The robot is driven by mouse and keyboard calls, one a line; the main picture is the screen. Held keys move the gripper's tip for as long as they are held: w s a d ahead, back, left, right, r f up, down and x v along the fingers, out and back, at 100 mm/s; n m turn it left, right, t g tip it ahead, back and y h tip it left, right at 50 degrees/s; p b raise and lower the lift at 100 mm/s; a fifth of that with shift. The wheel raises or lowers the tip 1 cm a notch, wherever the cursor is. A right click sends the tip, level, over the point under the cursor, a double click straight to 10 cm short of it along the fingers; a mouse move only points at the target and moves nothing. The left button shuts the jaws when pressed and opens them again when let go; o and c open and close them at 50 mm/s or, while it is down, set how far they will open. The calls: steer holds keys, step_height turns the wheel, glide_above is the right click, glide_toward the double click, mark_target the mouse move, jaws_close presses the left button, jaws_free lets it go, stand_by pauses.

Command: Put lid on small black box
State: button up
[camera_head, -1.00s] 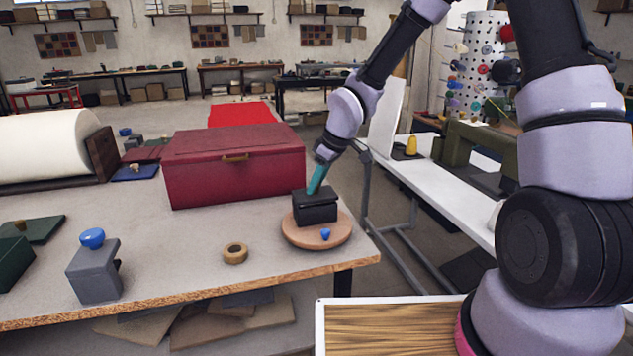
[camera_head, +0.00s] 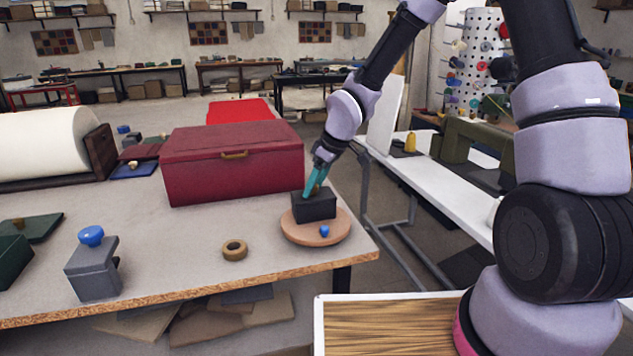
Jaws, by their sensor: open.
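The small black box (camera_head: 316,210) stands upright on a round wooden board (camera_head: 298,236) near the right end of the table. A dark top, which looks like its lid (camera_head: 305,197), lies on the box; its seam is too small to judge how squarely it sits. A small brownish knob (camera_head: 320,190) shows at the top. My gripper (camera_head: 316,188), with teal fingers, points down at this top and is open around or just beside the knob. I cannot tell whether the fingers touch it.
A large red chest (camera_head: 232,170) stands close behind and left of the board. A small blue knob (camera_head: 325,231) is on the board's front. A tape ring (camera_head: 235,250) and a grey box with a blue knob (camera_head: 93,272) stand left.

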steer(key=s+d+r+m+t+h, duration=0.15)
steer(key=s+d+r+m, duration=0.25)
steer(key=d+r, duration=0.5)
steer(key=s+d+r+m+t+h, duration=0.1)
steer(key=s+d+r+m+h, duration=0.2)
steer(key=d+r, duration=0.65)
steer(key=s+d+r+m+t+y, duration=0.2)
steer(key=s+d+r+m, duration=0.4)
steer(key=s+r+m, duration=0.3)
steer(key=s+r, duration=0.2)
steer(key=s, duration=0.1)
steer(key=shift+s+y, duration=0.2)
steer(key=shift+y, duration=0.15)
steer(key=shift+t, duration=0.25)
